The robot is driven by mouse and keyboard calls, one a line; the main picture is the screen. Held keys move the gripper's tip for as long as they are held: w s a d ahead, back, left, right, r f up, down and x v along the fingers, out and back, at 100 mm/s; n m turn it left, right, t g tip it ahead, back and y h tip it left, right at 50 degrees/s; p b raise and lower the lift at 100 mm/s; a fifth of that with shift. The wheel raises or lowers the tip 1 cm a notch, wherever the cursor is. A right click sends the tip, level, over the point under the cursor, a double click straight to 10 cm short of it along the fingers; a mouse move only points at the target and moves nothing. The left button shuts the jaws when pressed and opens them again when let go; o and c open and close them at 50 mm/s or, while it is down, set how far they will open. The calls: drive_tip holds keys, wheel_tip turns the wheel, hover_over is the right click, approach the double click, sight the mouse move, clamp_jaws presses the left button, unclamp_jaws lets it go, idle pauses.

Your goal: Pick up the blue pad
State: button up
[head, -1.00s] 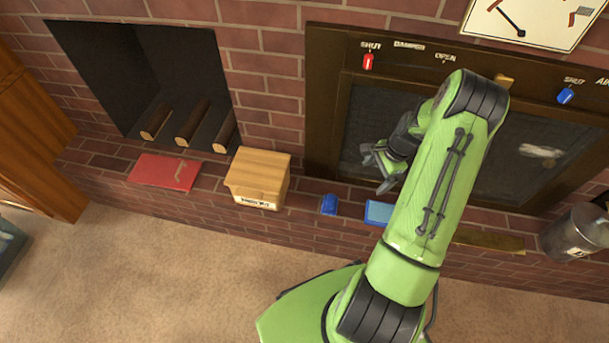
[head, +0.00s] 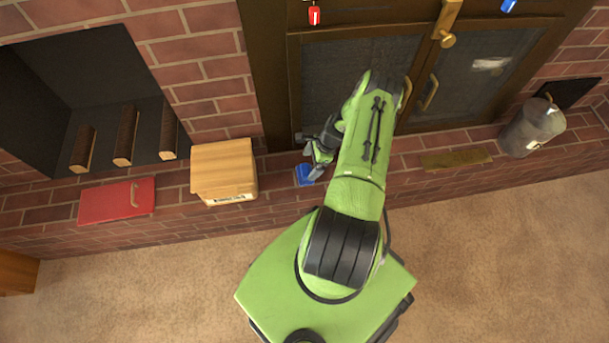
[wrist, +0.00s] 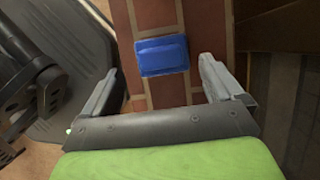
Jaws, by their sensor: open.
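A dark blue block (head: 304,174) lies on the brick ledge, just left of my gripper (head: 316,160) in the head view. In the wrist view the blue block (wrist: 162,56) shows a raised top and lies ahead, between the lines of my two fingers. My gripper (wrist: 160,72) is open and empty, with clear gaps on both sides of the block. The height between fingertips and block is hard to judge. A lighter blue flat item stood to its right earlier; my arm appears to hide it now. I cannot tell which of the two is the pad.
A wooden box (head: 224,170) stands left of the blue block, with a red flat item (head: 116,200) further left. A brass-coloured strip (head: 456,158) and a metal canister (head: 531,127) are to the right. Fireplace doors (head: 365,75) rise behind the ledge.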

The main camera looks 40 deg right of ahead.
sight(305, 169)
drive_tip(key=b+x, duration=0.2)
drive_tip(key=x, duration=0.3)
drive_tip(key=shift+w+a+f, duration=0.1)
drive_tip(key=shift+f, duration=0.05)
drive_tip(key=c, duration=1.1)
